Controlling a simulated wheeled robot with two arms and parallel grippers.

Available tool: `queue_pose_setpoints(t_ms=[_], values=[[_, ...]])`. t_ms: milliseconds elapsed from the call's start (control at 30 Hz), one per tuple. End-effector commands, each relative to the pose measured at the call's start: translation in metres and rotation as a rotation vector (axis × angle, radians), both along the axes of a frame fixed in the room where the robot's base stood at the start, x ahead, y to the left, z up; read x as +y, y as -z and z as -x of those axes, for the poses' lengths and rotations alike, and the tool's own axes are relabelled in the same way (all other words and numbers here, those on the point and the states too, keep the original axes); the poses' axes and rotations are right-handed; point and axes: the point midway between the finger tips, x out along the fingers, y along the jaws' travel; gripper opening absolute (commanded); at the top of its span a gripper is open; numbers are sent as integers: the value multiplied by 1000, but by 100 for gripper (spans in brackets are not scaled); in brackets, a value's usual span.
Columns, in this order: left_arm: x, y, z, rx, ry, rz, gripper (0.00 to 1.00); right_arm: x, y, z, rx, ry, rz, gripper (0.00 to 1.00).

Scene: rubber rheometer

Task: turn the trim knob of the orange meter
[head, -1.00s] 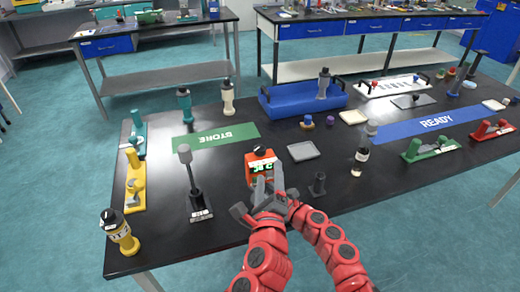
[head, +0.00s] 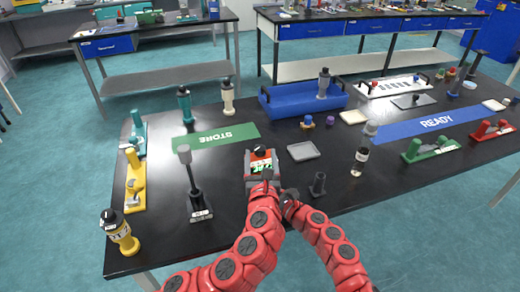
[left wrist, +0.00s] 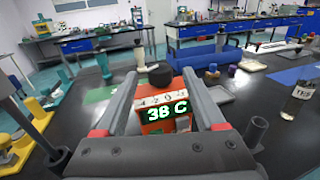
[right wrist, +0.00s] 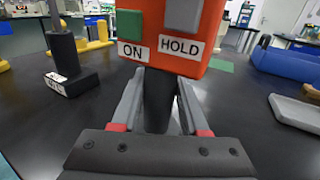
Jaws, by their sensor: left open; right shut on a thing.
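My right gripper (right wrist: 158,95) is shut on the dark handle below the meter's body. Green ON and grey HOLD buttons show in the right wrist view. My right gripper is mostly hidden in the head view.
A dark stand (head: 194,185) is left of the meter, and a small dark cup (head: 318,184) is right of it. A grey tray (head: 303,150) and a clear bottle (head: 360,160) lie further right. A blue bin (head: 300,98) is behind.

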Motion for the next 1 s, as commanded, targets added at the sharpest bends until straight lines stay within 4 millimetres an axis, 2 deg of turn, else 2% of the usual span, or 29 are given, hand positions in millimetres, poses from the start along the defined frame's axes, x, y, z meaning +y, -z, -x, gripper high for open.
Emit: queue_pose_setpoints(t_ms=[100, 233, 633, 1000], values=[[2, -1, -18, 0, -5, 3, 71, 0, 0, 0, 0, 0, 0, 0], [2, 0, -29, 0, -4, 1, 71, 0, 0, 0, 0, 0, 0, 0], [2, 0, -34, 1, -1, 0, 70, 0, 0, 0, 0, 1, 0, 0], [2, 0, -34, 1, -2, 1, 3, 0, 0, 0, 1, 1, 1, 0]])
